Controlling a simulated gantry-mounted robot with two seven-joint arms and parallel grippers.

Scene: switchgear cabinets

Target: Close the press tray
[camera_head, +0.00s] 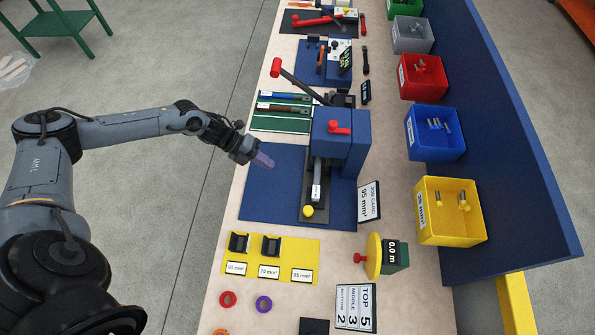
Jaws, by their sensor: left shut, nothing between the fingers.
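The blue press (352,128) stands on a blue mat (265,195) on the workbench, with a red knob on top and a red-tipped lever behind it. Its dark tray (309,214) sticks out of the press front toward the near side, with a yellow knob (308,211) at its near end. A light metal piece (316,190) lies along the tray. My left gripper (264,161) is shut and empty, above the left part of the mat, left of the tray and apart from it. My right gripper is not in view.
Yellow, blue, red and grey bins (450,212) line the right side. A job card (369,201) stands right of the press. A yellow die holder (267,258) and a yellow-green reel (374,256) sit nearer. The mat left of the tray is clear.

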